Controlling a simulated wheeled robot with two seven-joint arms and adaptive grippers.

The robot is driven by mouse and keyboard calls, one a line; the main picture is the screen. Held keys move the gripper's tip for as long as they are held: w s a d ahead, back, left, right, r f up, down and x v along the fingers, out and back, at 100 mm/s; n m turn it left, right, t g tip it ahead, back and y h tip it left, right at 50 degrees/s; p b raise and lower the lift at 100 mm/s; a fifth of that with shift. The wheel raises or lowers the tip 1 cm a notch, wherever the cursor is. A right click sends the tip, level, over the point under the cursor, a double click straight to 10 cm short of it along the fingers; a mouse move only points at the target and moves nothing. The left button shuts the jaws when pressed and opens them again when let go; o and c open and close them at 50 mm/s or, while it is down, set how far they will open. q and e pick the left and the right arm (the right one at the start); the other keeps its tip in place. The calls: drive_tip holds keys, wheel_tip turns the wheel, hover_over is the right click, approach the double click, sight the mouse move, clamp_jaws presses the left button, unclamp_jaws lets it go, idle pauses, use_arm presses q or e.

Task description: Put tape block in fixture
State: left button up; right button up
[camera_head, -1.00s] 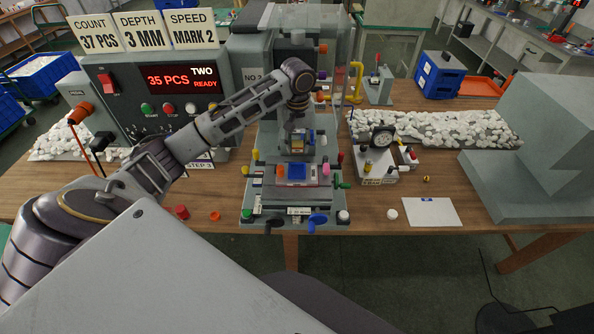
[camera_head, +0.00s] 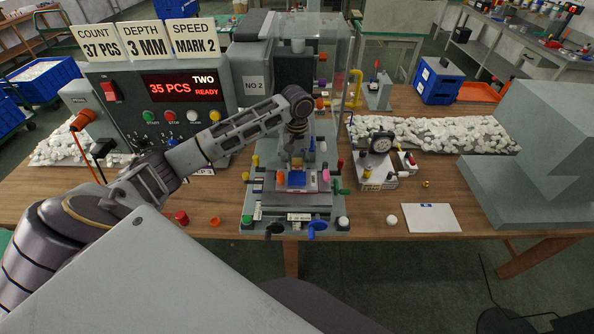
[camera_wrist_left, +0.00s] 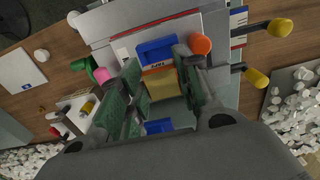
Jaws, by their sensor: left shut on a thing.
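The tape block (camera_wrist_left: 160,82) is yellow with an orange, lettered end, and shows between my left gripper's green-padded fingers in the left wrist view. My left gripper (camera_wrist_left: 158,78) is shut on it. In the head view the block (camera_head: 297,163) is a small yellow patch under the gripper, mostly hidden by it. The fixture has a blue piece (camera_head: 297,179) on the machine's front table, just in front of the block. In the wrist view blue parts (camera_wrist_left: 157,50) show at both ends of the block. I cannot tell whether the block touches the fixture. My right gripper is not in view.
Colored knobs surround the fixture, including an orange one (camera_wrist_left: 200,43) close by one finger. A dial gauge stand (camera_head: 382,150) is to the right. The control box (camera_head: 150,100) stands at left. A white card (camera_head: 431,217) lies at the front right.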

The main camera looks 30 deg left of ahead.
sight(297, 169)
use_arm(q)
drive_tip(key=shift+f+p, duration=0.4)
drive_tip(key=shift+f, duration=2.1)
drive_tip(key=shift+f, duration=0.1)
drive_tip(key=o, duration=0.9)
drive_tip(key=shift+r, duration=0.2)
drive_tip(key=shift+r+b, duration=1)
drive_tip(key=shift+r, duration=4.95)
